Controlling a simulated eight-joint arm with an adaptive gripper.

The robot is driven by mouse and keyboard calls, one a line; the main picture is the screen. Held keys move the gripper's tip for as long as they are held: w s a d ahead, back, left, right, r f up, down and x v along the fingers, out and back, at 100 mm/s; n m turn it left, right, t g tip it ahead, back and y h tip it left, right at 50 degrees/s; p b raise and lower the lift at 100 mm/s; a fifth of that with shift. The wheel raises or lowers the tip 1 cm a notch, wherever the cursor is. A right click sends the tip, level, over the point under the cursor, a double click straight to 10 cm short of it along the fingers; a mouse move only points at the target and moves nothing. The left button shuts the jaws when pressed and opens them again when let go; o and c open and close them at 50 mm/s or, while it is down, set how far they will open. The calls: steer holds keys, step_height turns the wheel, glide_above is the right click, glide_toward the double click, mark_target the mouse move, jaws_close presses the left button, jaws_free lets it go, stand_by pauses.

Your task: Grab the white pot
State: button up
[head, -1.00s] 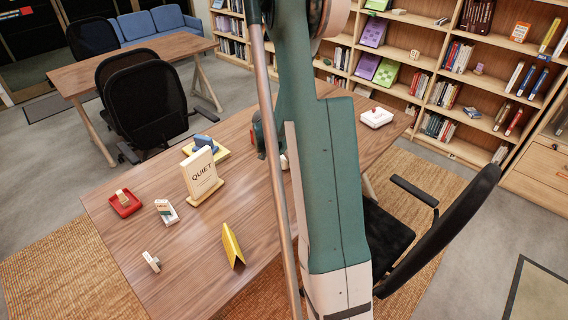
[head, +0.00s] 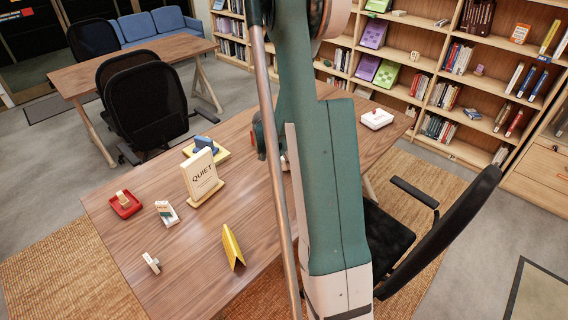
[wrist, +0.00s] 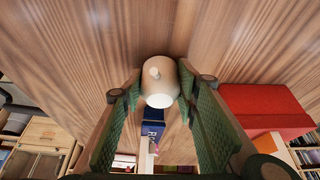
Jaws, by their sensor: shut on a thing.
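The white pot (wrist: 160,82) is a small rounded pale vessel with a little knob on its side, in the upper middle of the wrist view. My gripper (wrist: 159,90) has its green ribbed fingers on either side of the pot and is shut on it. Wood grain of the table (wrist: 240,35) fills the view behind the pot; I cannot tell whether the pot touches the table. In the head view my arm hides most of the gripper and the pot.
A "QUIET" sign (head: 201,178), a yellow folded card (head: 232,246), a red tray (head: 125,204) and a blue-and-yellow item (head: 205,148) stand on the left of the table. A white box (head: 376,118) is at its right end. A black chair (head: 440,225) stands close on the right.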

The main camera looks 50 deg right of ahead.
steer(key=shift+r+p, duration=1)
steer(key=shift+r, duration=3.95)
steer(key=shift+a, duration=0.1)
